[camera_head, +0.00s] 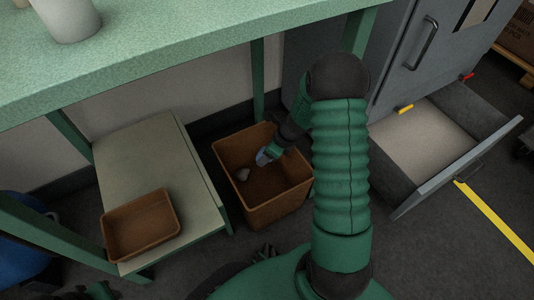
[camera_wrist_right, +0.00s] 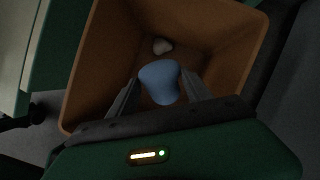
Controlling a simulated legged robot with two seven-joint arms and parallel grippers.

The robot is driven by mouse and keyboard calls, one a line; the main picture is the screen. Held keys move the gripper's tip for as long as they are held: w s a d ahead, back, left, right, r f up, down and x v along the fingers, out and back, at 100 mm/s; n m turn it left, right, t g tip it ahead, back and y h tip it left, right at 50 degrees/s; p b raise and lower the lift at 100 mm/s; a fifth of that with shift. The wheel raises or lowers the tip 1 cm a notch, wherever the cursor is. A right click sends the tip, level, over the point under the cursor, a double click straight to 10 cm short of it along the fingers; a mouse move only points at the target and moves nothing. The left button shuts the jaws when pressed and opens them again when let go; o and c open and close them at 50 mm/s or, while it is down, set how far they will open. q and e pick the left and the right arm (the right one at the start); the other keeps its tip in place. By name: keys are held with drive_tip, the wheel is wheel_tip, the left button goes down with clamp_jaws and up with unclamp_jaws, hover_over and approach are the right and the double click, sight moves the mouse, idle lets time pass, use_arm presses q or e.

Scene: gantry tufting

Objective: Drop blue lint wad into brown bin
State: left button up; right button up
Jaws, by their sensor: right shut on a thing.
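The brown bin (camera_head: 277,207) stands on the floor under the green table, left of my right arm. My right gripper (camera_head: 268,155) reaches down into its mouth. In the right wrist view my right gripper (camera_wrist_right: 160,92) is shut on the blue lint wad (camera_wrist_right: 160,80), with one finger on each side of it. The wad is over the inside of the brown bin (camera_wrist_right: 225,60); its height above the bin floor is hard to tell. It shows as a small bluish patch (camera_head: 263,158) in the head view.
A pale wad (camera_head: 242,174) lies in the bin, also seen in the right wrist view (camera_wrist_right: 162,46). A low shelf with a brown tray (camera_head: 140,226) is left of the bin. An open grey drawer (camera_head: 455,165) juts out at right. The table (camera_head: 190,50) overhangs the bin area.

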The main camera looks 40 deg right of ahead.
drive_tip(key=o, duration=1.5)
drive_tip(key=shift+o, duration=0.2)
drive_tip(key=p+v, duration=1.1)
drive_tip(key=v, duration=0.5)
drive_tip(key=shift+s+r, duration=0.2)
drive_tip(key=shift+r, duration=0.15)
